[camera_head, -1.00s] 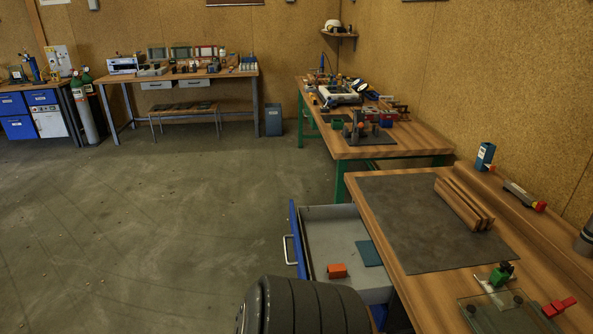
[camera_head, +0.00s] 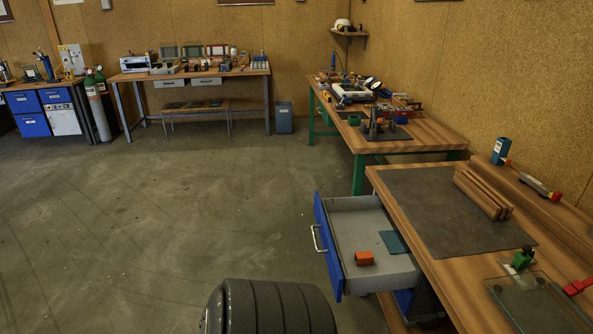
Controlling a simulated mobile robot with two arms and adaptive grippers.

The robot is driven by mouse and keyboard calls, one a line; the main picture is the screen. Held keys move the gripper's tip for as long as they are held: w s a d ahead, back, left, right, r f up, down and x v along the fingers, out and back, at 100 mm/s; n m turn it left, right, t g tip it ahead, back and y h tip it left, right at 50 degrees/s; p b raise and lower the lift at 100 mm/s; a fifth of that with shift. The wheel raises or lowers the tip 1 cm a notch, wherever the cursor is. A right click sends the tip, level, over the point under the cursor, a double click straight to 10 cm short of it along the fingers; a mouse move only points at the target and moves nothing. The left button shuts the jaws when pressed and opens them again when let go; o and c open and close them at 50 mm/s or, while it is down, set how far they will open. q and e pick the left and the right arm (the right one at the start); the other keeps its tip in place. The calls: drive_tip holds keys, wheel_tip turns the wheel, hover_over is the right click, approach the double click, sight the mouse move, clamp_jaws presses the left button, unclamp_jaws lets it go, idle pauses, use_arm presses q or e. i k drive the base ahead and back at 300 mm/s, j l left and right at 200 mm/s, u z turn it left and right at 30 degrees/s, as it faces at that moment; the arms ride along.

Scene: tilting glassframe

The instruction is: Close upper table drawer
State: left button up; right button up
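The upper table drawer (camera_head: 350,222) is pulled out to the left from under the wooden worktable on the right (camera_head: 388,203). Its blue front (camera_head: 329,246) faces left and carries a pale metal handle (camera_head: 318,238). Inside the grey drawer lie an orange block (camera_head: 364,258) and a blue-green flat piece (camera_head: 393,242). Neither of my grippers shows in the head view. A dark ribbed rounded part, which seems to be my own arm, fills the bottom middle, below and left of the drawer front, with a gap between them.
The worktable holds a grey mat (camera_head: 440,205), wooden slats (camera_head: 483,195), a glass plate (camera_head: 535,300) and a green clamp (camera_head: 522,259). A second table (camera_head: 425,137) stands behind it. The floor (camera_head: 170,210) left of the drawer is clear.

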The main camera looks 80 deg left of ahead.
sight(346, 225)
drive_tip(key=u, duration=2.1)
